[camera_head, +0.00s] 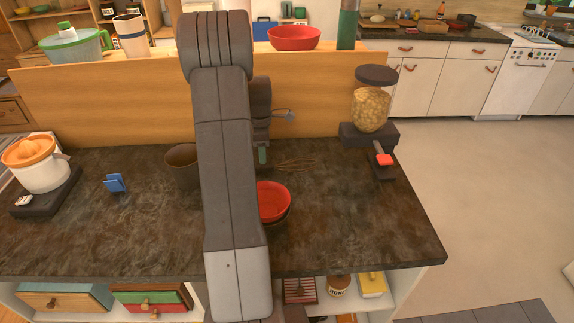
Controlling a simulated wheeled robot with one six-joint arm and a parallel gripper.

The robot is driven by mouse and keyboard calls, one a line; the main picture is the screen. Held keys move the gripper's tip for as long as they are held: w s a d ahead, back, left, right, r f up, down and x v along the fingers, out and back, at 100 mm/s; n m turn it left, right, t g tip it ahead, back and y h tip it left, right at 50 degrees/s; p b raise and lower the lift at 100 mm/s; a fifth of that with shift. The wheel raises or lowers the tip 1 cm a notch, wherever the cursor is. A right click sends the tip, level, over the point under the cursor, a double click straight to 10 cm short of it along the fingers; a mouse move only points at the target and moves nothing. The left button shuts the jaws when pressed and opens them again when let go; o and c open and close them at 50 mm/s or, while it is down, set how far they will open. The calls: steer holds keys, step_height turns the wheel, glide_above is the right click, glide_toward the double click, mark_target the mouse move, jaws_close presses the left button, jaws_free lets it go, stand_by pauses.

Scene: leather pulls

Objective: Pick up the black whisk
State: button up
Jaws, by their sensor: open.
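The whisk (296,165) lies on the dark counter, right of my arm. Its thin dark wires show faintly, and its handle is hard to make out, perhaps hidden by my gripper or arm. My gripper (263,156) points down just left of the wires. It is mostly hidden behind my arm. Its jaws are open, with nothing seen held in them. I cannot tell whether it touches the whisk.
Red bowls (273,202) stand nearer on the counter. A dark pot (182,166) is left of my arm. A grinder with a jar (371,108) stands right, a juicer (36,163) far left. A wooden panel (120,108) rises behind. The counter's front right is clear.

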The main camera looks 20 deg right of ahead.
mark_target(264, 166)
steer(key=shift+s+f+p, duration=0.15)
steer(key=shift+f+p, duration=0.2)
steer(key=shift+f, duration=0.25)
step_height(264, 166, down, 4)
steer(key=shift+s+f+p, duration=0.15)
steer(key=shift+p, duration=0.45)
steer(key=shift+c, duration=0.3)
jaws_close()
